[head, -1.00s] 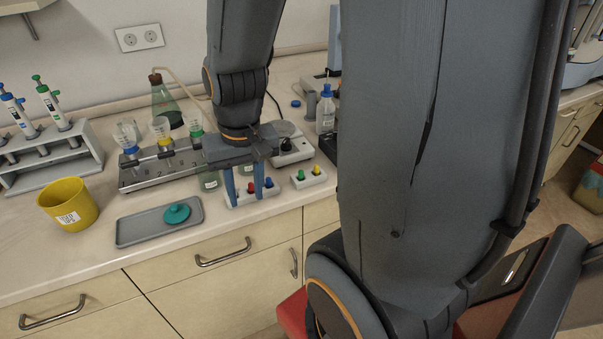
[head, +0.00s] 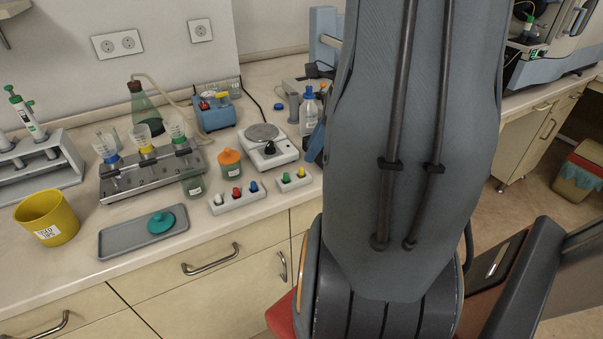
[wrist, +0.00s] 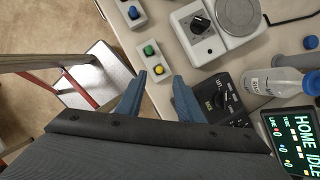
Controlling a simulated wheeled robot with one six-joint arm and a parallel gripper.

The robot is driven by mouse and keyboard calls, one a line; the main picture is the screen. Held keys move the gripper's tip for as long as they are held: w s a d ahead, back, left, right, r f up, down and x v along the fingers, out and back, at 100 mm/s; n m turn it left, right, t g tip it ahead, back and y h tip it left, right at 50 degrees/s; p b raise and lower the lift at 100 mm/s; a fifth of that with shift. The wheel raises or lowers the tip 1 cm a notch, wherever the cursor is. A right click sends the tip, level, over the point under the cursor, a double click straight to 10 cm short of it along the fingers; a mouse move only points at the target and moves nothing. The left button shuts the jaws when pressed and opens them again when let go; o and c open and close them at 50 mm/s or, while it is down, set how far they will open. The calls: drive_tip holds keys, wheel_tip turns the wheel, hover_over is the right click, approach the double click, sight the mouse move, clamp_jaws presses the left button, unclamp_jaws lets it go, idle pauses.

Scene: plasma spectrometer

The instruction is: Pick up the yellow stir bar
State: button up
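The yellow stir bar (head: 301,173) stands in a small white holder (head: 295,184) with a green one (head: 286,177) to its left, on the bench near its front edge. In the wrist view the yellow stir bar (wrist: 159,69) shows just beyond my fingertips, with the green one (wrist: 149,50) farther off. My gripper (wrist: 160,80) is open and empty, its blue fingers apart to the left and right of the yellow stir bar's line. The height gap cannot be told. In the head view my arm hides most of the gripper.
A second white holder (head: 240,204) with red and blue pieces is left of it. A stirrer hotplate (head: 268,146) stands behind. In the wrist view, a dark control box (wrist: 216,98), a bottle (wrist: 275,82) and a lit screen (wrist: 291,140) lie to the right.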

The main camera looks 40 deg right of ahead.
sight(301, 167)
drive_tip(key=p+x, duration=0.1)
drive_tip(key=x, duration=0.5)
drive_tip(key=shift+w+a+f, duration=0.1)
drive_tip(key=shift+f, duration=0.2)
clamp_jaws()
